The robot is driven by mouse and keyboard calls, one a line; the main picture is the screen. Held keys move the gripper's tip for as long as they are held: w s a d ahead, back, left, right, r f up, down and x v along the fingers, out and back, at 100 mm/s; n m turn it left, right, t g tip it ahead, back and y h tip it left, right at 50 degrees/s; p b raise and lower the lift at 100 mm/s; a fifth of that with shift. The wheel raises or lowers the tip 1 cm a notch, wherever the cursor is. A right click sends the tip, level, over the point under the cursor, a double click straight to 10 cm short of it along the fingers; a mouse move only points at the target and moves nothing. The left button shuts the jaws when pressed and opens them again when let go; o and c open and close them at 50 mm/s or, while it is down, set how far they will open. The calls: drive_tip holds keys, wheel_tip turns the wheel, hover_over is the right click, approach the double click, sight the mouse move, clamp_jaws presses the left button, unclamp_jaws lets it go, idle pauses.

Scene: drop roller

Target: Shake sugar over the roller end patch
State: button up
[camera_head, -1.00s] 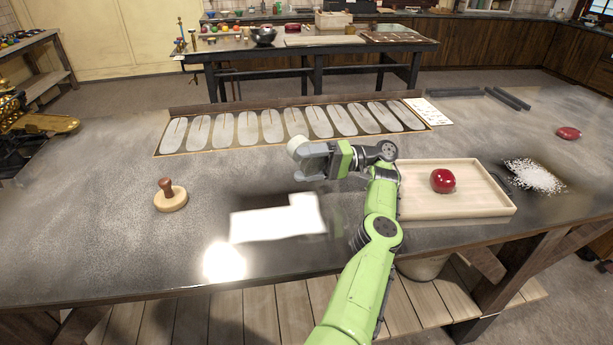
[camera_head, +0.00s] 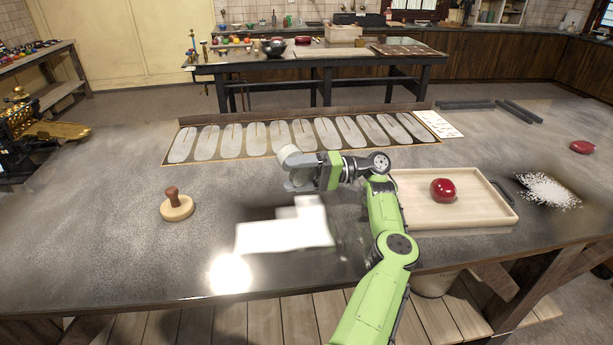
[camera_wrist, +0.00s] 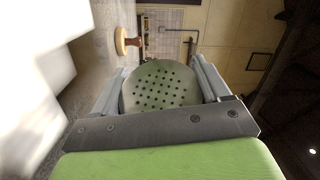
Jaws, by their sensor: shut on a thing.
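My gripper (camera_head: 294,177) is shut on a round, pale sugar shaker (camera_head: 289,156) and holds it above the middle of the dark bench. In the wrist view the shaker's perforated lid (camera_wrist: 160,86) faces the camera between the two fingers. The brass roller machine (camera_head: 28,128) stands at the far left, partly cut off by the picture edge. The bench top (camera_head: 110,215) has a pale, dusty look over its left part. I cannot make out a distinct roller end patch. No falling sugar is visible.
A wooden stamp (camera_head: 177,206) stands on the bench left of my gripper. A long mould board (camera_head: 300,139) lies behind it. A wooden tray (camera_head: 415,213) with a red lump (camera_head: 443,190) is at right, beside a white granular pile (camera_head: 548,191). The left bench is mostly clear.

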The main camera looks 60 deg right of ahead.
drive_tip(key=shift+y, duration=0.3)
drive_tip(key=w+a+f, duration=0.1)
drive_tip(key=w+a+f+b, duration=0.1)
drive_tip(key=w, duration=0.1)
drive_tip(key=shift+w+a+f, duration=0.15)
drive_tip(key=shift+a, duration=0.15)
drive_tip(key=shift+w+f, duration=0.2)
drive_tip(key=shift+w, duration=0.4)
drive_tip(key=shift+w+f, duration=0.15)
drive_tip(key=shift+w, duration=0.4)
drive_tip(key=shift+b+x, duration=0.55)
drive_tip(key=shift+x, duration=0.85)
drive_tip(key=shift+w+d+b+x, duration=0.15)
drive_tip(key=shift+b+x, duration=0.05)
drive_tip(key=shift+x, duration=1.15)
drive_tip(key=shift+w+d+b+x, duration=0.15)
drive_tip(key=shift+d+b+x, duration=0.05)
drive_tip(key=shift+x, duration=1.2)
drive_tip(key=shift+w+d+b+x, duration=0.15)
drive_tip(key=shift+w+b+x, duration=0.05)
drive_tip(key=shift+x, duration=1.15)
drive_tip(key=shift+f, duration=0.15)
